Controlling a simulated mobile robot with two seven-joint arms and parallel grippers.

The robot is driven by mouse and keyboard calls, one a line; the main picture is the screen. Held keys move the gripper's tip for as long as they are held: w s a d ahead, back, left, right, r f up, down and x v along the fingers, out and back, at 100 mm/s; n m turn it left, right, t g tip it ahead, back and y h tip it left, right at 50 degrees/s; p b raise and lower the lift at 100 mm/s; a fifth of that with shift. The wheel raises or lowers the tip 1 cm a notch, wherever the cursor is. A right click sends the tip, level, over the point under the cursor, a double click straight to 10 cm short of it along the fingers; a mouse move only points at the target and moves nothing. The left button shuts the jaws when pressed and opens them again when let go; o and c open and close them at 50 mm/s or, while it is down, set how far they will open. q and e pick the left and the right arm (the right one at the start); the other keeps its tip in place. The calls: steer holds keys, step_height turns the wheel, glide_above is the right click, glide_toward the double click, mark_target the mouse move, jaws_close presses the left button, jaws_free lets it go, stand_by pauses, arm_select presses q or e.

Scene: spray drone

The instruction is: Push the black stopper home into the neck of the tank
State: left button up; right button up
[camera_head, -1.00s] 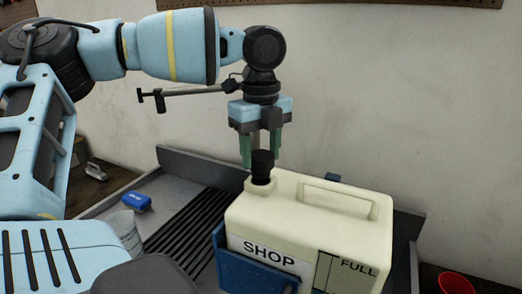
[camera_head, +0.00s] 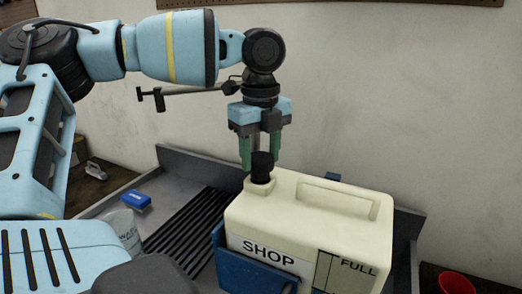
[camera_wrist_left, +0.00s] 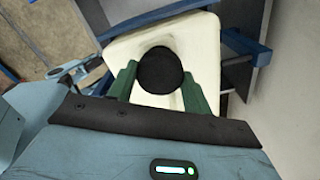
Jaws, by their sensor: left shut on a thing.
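The cream tank (camera_head: 300,212), labelled SHOP, stands upright with its neck (camera_head: 260,186) at the top left corner. The black stopper (camera_head: 262,168) is upright at the neck, with a good part of it showing above the rim. My left gripper (camera_head: 261,158) is above the neck, pointing down, with its green fingers on either side of the stopper and shut on it. In the left wrist view the round stopper top (camera_wrist_left: 160,69) lies between the fingers. How deep the stopper's lower end sits is hidden. My right gripper is not in view.
A blue holder (camera_head: 240,272) cradles the tank on a grey bench with a ribbed black mat (camera_head: 185,228). A blue brush or block (camera_head: 136,201) and a clear container (camera_head: 124,228) are at the left. A red cup (camera_head: 456,285) is at the lower right.

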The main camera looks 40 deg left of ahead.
mark_target(261, 157)
arm_select(q)
steer(key=shift+f, duration=1.15)
steer(key=o, duration=1.4)
steer(key=shift+c, duration=0.2)
step_height(261, 157, up, 8)
steer(key=shift+f+b, duration=0.1)
steer(key=shift+b, duration=0.4)
